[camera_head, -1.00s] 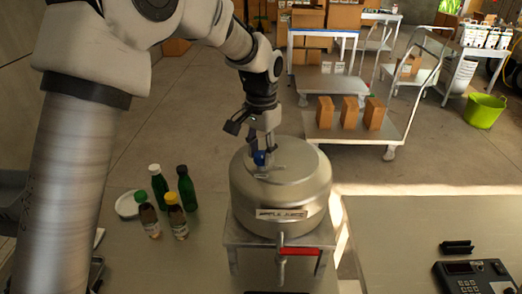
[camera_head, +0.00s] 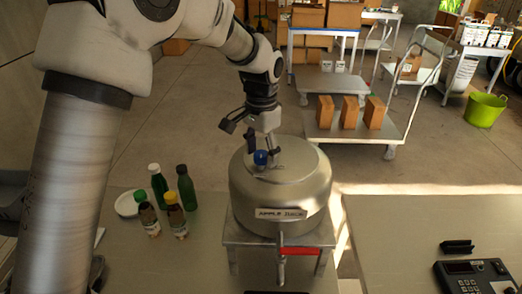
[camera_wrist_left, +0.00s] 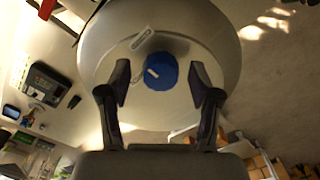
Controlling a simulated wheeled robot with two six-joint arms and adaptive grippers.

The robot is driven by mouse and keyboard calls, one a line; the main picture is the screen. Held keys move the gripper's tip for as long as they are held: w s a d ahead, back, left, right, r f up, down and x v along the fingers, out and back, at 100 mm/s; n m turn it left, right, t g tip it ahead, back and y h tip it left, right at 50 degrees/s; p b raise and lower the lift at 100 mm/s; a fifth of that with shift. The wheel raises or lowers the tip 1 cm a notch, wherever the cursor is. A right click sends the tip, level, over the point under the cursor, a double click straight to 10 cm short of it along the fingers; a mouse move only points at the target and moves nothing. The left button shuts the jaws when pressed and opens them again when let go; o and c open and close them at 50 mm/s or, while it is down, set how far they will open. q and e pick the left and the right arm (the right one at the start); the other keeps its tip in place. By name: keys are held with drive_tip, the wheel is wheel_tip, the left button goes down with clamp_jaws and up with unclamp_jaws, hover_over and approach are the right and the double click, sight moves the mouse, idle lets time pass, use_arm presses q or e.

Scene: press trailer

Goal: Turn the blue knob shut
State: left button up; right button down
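The blue knob (camera_head: 260,157) sits on the lid of a round metal tank (camera_head: 285,195) labelled "APPLE JUICE". It also shows in the left wrist view (camera_wrist_left: 160,71), with a white mark on its top. My left gripper (camera_head: 261,146) is above the lid, just behind the knob in the head view. In the left wrist view my left gripper (camera_wrist_left: 160,85) is open, with one finger on either side of the knob and a gap on both sides. My right gripper is not in view.
The tank stands on a metal stand (camera_head: 232,240) with a red-handled tap (camera_head: 300,251) in front. Several bottles (camera_head: 187,186) and a white plate (camera_head: 128,204) are to the left. A control box (camera_head: 478,277) lies at the right. Carts with boxes stand behind.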

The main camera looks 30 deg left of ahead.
sight(262, 153)
use_arm(q)
drive_tip(key=shift+w+r, duration=0.1)
wheel_tip(262, 153, up, 12)
idle(0.5)
